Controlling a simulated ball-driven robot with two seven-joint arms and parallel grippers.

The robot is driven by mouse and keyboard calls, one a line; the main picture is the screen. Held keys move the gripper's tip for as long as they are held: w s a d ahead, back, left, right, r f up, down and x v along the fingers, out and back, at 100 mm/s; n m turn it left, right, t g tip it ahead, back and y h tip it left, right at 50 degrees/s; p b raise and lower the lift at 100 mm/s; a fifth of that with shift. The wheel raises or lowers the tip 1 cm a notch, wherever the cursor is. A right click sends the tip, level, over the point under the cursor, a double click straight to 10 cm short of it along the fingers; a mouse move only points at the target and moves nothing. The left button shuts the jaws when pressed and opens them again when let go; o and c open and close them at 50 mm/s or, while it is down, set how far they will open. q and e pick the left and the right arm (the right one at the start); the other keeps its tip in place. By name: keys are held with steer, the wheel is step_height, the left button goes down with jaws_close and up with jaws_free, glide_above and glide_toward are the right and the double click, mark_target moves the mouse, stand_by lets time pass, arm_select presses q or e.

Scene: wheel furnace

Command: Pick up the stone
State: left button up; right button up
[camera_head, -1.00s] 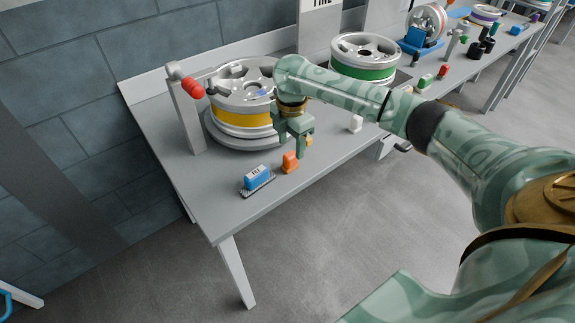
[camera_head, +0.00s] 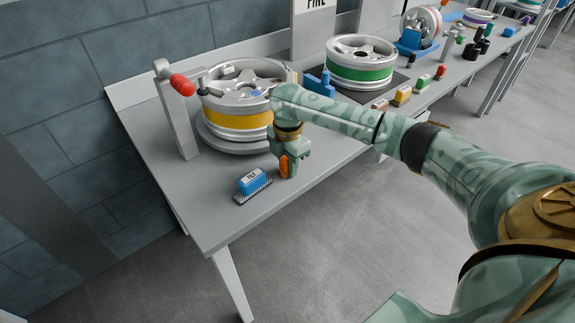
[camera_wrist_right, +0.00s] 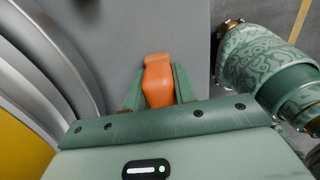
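No thing here is labelled as the stone. An orange block (camera_head: 284,166), narrowed at its middle, stands near the front edge of the grey workbench. My right gripper (camera_head: 285,170) is lowered over it, with one finger on each side. In the right wrist view the orange block (camera_wrist_right: 158,82) sits between the two fingers (camera_wrist_right: 159,88), very close to both; firm contact on both sides cannot be made out. The fingers look open around it, and the block looks to be resting on the bench. My left gripper is not in view.
A blue labelled brush (camera_head: 251,182) lies left of the gripper. A wheel with a yellow band (camera_head: 236,119) stands close behind, beside a post with a red knob (camera_head: 181,84). A green-banded wheel (camera_head: 360,72) and small coloured blocks (camera_head: 402,96) are farther right.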

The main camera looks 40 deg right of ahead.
steer(key=shift+c, duration=0.8)
